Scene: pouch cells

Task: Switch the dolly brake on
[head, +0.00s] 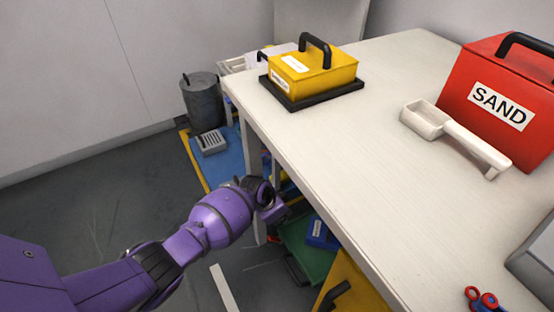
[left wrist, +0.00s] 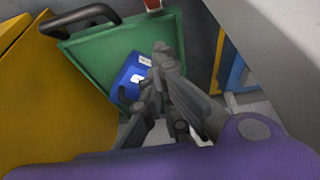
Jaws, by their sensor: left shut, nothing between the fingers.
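A green flat-topped thing (head: 292,238) with a black handle, perhaps the dolly, is on the floor under the table's near edge. It also shows in the left wrist view (left wrist: 85,58). A blue box (head: 321,233) sits on it, seen too in the left wrist view (left wrist: 132,70). A small red piece (left wrist: 152,4) shows at that view's top edge; I cannot tell whether it is the brake. My left gripper (head: 279,211) is below the tabletop's edge. Its fingers (left wrist: 163,50) are together and empty, in front of the green surface and blue box. My right gripper is out of view.
The white table (head: 400,180) overhangs beside my left arm. On it are a yellow case (head: 330,78), a white scoop (head: 455,135) and a red sand box (head: 470,75). A yellow container (head: 352,290) stands near the green thing. A grey bin (head: 203,102) is farther back.

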